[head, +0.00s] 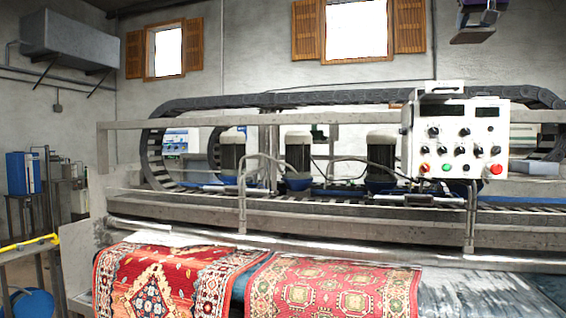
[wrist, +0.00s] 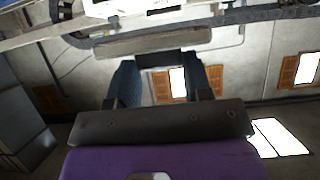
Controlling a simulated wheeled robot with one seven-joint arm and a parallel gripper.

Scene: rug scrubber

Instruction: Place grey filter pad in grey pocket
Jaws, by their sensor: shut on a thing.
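My gripper (wrist: 163,72) shows in the wrist view, with a purple body, a dark crossbar and two blue-grey fingers. It is shut on a long, flat grey pad, the grey filter pad (wrist: 150,42), which lies across the far end of the fingers. A small dark block sits between the fingertips, against the pad. I cannot make out the grey pocket in either view.
A long scrubbing machine (head: 330,208) spans the head view, with motors, a cable chain and a white control panel (head: 456,138). Red patterned rugs (head: 335,287) lie at its front. The air above the machine looks clear.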

